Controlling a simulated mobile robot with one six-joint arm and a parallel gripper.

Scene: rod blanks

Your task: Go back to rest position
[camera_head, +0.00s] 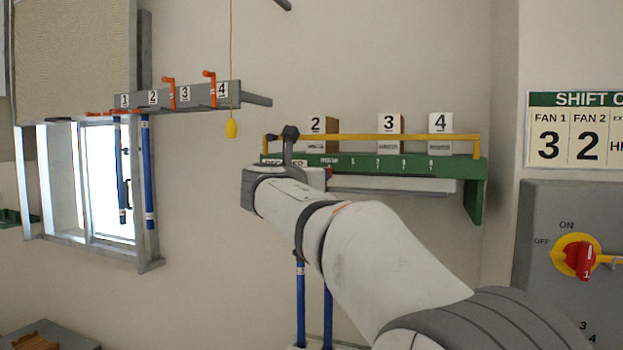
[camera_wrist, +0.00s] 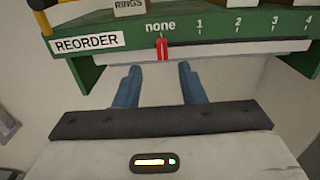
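My gripper (camera_wrist: 159,84) is open and empty in the wrist view, its two blue-grey fingers apart. They point at the front of the green shelf (camera_wrist: 92,75), on either side of a red slider (camera_wrist: 162,48). The slider stands under the word "none" on the REORDER scale and does not look gripped. In the head view my white arm reaches from the lower right up to the left end of the green shelf (camera_head: 475,192). The fingers are hidden there behind my wrist. The red slider is barely visible just beyond it.
Numbered boxes 2 (camera_head: 317,126), 3 (camera_head: 389,124) and 4 (camera_head: 440,124) stand on the shelf behind a yellow rail (camera_head: 360,137). A grey numbered rack (camera_head: 196,96) hangs left. A grey switch panel (camera_head: 540,220) is right. Blue rods (camera_head: 300,310) stand below my arm.

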